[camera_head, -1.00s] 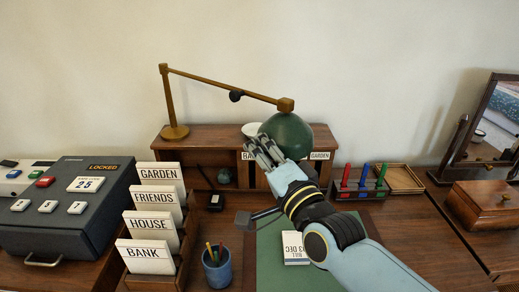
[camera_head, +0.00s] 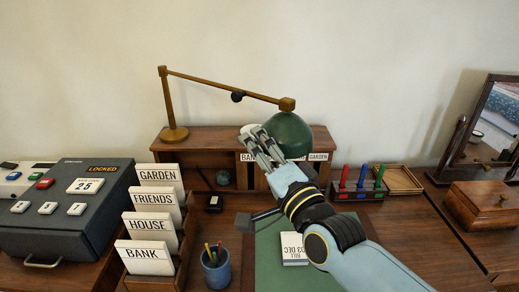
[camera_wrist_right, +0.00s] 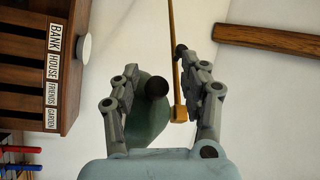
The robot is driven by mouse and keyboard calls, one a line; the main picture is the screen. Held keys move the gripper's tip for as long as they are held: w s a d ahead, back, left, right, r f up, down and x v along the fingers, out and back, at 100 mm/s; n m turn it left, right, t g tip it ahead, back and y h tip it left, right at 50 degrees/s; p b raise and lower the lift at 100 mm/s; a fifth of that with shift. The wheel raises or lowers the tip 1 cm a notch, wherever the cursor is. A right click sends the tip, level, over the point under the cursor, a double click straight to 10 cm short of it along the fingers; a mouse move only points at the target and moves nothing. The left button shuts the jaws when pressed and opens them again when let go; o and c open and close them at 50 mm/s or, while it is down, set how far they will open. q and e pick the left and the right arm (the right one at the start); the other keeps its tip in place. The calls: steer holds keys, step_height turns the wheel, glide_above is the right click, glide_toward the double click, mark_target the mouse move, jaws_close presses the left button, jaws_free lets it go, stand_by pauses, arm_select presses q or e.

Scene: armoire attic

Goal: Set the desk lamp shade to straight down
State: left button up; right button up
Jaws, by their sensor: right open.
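The desk lamp has a brass base and post (camera_head: 169,105), a long brass arm (camera_head: 225,84) and a dark green shade (camera_head: 290,133) hanging at the arm's right end. The shade looks tilted, but its opening is largely hidden, so its exact angle is unclear. My right gripper (camera_head: 257,138) is open in front of the shade's left side. In the right wrist view, the open fingers (camera_wrist_right: 157,62) stand on both sides of the shade's dark round knob (camera_wrist_right: 157,88). The green shade (camera_wrist_right: 150,118) lies partly behind one finger. I cannot tell whether they touch. My left gripper is not in view.
A letter rack (camera_head: 185,240), a pencil cup (camera_head: 216,268) and a grey locked box (camera_head: 65,225) are left. A pen tray (camera_head: 360,192), wooden box (camera_head: 485,207) and mirror (camera_head: 495,120) are right.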

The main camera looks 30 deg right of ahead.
steer(key=s+f, duration=0.1)
steer(key=s, duration=1.1)
steer(key=shift+a+f, duration=0.3)
steer(key=shift+f, duration=0.05)
